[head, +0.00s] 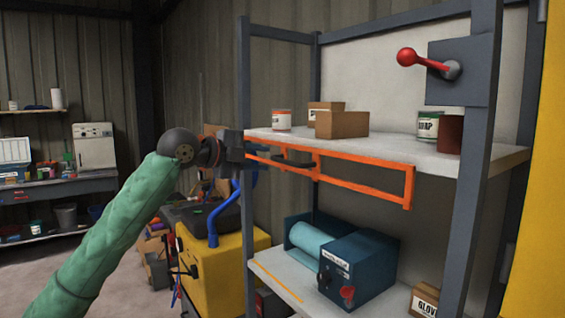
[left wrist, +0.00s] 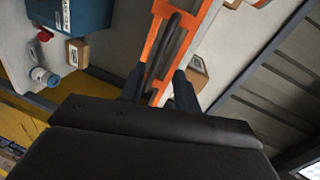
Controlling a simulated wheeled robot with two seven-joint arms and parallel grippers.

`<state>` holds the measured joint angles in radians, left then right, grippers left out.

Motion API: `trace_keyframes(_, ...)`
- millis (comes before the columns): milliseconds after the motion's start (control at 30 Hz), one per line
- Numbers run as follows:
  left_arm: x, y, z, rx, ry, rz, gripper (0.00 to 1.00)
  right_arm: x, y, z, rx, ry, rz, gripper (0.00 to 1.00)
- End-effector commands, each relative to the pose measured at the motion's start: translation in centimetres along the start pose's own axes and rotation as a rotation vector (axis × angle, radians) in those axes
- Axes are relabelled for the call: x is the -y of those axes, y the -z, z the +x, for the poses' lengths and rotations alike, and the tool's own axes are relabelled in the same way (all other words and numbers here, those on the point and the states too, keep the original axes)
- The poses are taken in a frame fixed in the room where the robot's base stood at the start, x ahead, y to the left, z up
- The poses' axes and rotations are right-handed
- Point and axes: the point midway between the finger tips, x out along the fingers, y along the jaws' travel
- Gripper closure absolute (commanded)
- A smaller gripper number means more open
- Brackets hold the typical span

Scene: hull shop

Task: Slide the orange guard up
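The orange guard (head: 364,158) is a flat open rectangular frame along the front edge of the upper shelf. It reaches from the left post towards the right and hangs a little below the shelf edge. My left gripper (head: 286,160) is at the left part of the guard, just in front of it. In the left wrist view the two dark fingers (left wrist: 160,88) stand apart, with an orange part of the guard (left wrist: 157,50) between and beyond them. Gaps show beside the orange part, so the fingers look open. My right gripper is in neither view.
The upper shelf (head: 400,152) holds cans and cardboard boxes (head: 341,124). A red-knobbed lever (head: 407,57) is on the right post. A blue machine (head: 358,268) stands on the lower shelf. A yellow machine (head: 222,262) stands left of the rack.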

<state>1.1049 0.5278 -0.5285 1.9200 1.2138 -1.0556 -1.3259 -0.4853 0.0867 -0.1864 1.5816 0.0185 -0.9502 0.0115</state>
Motion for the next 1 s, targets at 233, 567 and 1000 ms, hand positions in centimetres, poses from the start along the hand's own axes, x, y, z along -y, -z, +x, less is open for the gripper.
trace_keyframes(233, -0.1, -0.1, 0.1, 0.004, -0.006, 0.142, 0.68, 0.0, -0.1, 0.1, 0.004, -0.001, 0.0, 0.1)
trace_keyframes(567, 0.1, -0.1, 3.2, 0.004, -0.006, 0.144, 0.68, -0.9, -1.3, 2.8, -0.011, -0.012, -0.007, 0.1)
trace_keyframes(1000, -0.1, -0.2, 7.4, 0.006, -0.005, 0.144, 0.68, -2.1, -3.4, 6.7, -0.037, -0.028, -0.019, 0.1)
